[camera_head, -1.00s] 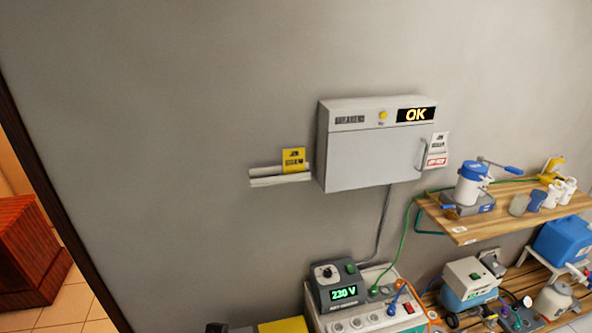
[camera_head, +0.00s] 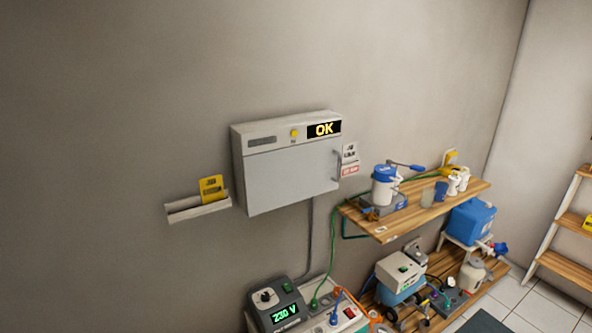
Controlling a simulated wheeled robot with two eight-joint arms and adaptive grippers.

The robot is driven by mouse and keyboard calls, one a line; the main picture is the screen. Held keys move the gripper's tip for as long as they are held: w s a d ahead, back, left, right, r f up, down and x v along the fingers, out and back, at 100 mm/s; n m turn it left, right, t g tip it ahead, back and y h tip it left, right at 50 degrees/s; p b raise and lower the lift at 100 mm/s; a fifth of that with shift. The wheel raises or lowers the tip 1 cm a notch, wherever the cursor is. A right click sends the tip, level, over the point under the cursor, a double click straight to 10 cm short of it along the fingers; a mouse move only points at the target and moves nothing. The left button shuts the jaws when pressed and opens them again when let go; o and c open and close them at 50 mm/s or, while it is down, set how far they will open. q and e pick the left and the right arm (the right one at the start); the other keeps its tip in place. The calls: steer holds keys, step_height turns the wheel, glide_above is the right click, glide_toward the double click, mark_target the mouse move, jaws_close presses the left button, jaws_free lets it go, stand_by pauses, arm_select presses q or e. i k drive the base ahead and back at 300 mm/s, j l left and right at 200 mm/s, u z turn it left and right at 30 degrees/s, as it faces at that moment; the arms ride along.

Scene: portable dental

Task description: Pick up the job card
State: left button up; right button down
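A yellow card (camera_head: 211,188) with dark print stands upright in a narrow white wall holder (camera_head: 198,208), left of the breaker box. A white tag (camera_head: 349,153) with dark print and a red-and-white label hangs at the right side of the breaker box (camera_head: 290,178). The print on both is too small to read, so I cannot tell which is the job card. Neither of my grippers is in view.
A wooden shelf (camera_head: 400,220) with bottles juts out at right, above a lower shelf (camera_head: 450,262). The wall at left is bare.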

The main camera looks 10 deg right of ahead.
mark_target(349, 150)
steer(key=i+l+u, duration=0.15)
steer(key=l+u, duration=0.25)
steer(key=l, duration=0.7)
steer(key=l+u, duration=0.45)
steer(key=l, duration=0.6)
